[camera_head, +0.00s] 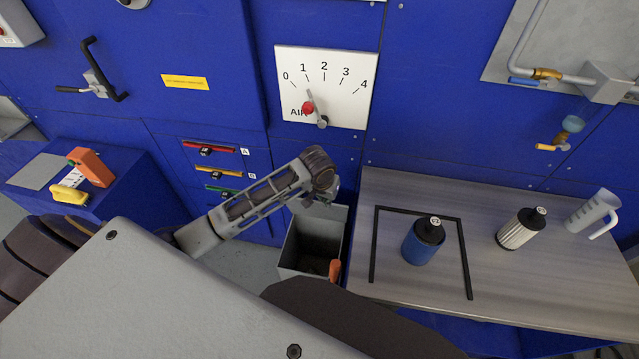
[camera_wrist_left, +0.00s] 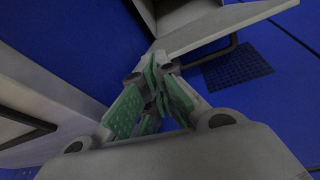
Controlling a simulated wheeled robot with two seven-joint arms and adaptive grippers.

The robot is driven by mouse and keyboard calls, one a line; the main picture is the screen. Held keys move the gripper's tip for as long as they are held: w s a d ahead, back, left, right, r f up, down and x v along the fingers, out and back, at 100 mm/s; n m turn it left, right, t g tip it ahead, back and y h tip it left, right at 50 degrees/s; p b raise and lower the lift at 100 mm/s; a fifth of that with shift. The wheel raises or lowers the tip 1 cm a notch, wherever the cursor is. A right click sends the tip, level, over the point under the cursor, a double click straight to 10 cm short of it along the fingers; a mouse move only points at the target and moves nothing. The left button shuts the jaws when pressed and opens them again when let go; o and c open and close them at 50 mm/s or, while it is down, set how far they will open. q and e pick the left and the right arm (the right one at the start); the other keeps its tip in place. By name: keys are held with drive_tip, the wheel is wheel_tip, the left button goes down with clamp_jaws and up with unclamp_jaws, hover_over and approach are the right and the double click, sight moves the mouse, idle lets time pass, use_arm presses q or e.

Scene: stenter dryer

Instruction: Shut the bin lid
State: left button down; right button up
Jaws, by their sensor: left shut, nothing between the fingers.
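The grey bin (camera_head: 299,260) stands on the floor between the blue cabinet and the table, and its dark inside shows from above. A light grey panel at its back (camera_head: 338,213), seemingly the raised lid, is partly hidden by my left gripper (camera_head: 330,196). In the left wrist view, a grey panel (camera_wrist_left: 225,27), likely the lid, lies just beyond the fingertips. My left gripper (camera_wrist_left: 155,85) is shut and empty, its green pads together. I cannot tell whether it touches the panel. My right gripper is not in view.
An orange handle (camera_head: 335,270) shows at the bin's front right. Coloured cabinet handles (camera_head: 218,172) are behind my left forearm.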

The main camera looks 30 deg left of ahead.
use_arm(q)
drive_tip(key=w+a+r+n+y, duration=0.1)
drive_tip(key=w+a+r+n, duration=0.1)
drive_tip(key=w+a, duration=0.4)
drive_tip(key=shift+w+a+r, duration=0.3)
drive_tip(key=shift+a+r, duration=0.05)
drive_tip(key=shift+a, duration=0.2)
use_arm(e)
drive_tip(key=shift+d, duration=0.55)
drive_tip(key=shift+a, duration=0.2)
use_arm(q)
drive_tip(key=x, duration=1)
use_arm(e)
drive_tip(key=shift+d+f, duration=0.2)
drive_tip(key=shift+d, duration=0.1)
use_arm(q)
drive_tip(key=shift+s, duration=0.15)
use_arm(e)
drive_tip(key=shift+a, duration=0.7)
